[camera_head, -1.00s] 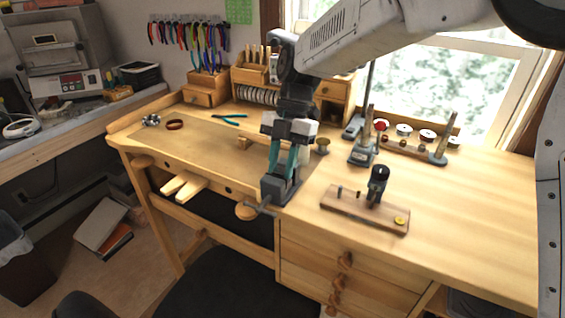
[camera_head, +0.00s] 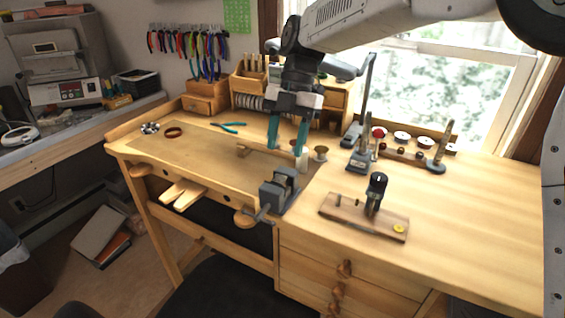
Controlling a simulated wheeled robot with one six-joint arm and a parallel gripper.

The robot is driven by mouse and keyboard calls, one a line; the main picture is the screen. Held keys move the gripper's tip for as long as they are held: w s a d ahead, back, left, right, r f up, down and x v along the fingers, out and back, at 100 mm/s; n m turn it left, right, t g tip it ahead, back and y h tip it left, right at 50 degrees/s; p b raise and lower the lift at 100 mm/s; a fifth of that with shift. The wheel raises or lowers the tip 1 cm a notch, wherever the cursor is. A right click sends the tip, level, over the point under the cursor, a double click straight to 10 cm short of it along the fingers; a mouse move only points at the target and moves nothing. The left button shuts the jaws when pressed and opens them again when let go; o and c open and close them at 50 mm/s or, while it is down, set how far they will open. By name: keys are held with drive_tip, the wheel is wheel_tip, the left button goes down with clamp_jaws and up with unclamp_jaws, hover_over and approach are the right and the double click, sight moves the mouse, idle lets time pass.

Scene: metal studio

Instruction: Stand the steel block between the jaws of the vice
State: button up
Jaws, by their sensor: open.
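The grey vice (camera_head: 275,194) is fixed at the front edge of the bench, with its handle at the lower left. A grey upright piece (camera_head: 286,177) shows at its jaws. It looks like the steel block, but at this size I cannot clearly separate it from the jaws. My gripper (camera_head: 287,146) points down above and behind the vice in the picture. Its two teal fingers are apart with nothing seen between them. They do not touch the vice.
A wooden board with a dark upright tool (camera_head: 375,192) stands right of the vice. A grey stand (camera_head: 361,160) is further right. The bench's right part is clear.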

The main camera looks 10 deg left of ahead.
drive_tip(key=s+d+r+m+t, duration=0.1)
drive_tip(key=d+r+m, duration=0.5)
drive_tip(key=d+r, duration=0.3)
drive_tip(key=s+d+m+t, duration=0.2)
drive_tip(key=s+d+m, duration=0.7)
drive_tip(key=d, duration=0.3)
drive_tip(key=s+d+f+m+t, duration=0.1)
drive_tip(key=s+d+f+m, duration=0.3)
drive_tip(key=s+d+m, duration=0.3)
drive_tip(key=s+d+f+m+t+h, duration=0.1)
drive_tip(key=s+d+f+m, duration=0.4)
drive_tip(key=s+m, duration=0.5)
drive_tip(key=shift+d+t, duration=0.4)
drive_tip(key=shift+d, duration=0.45)
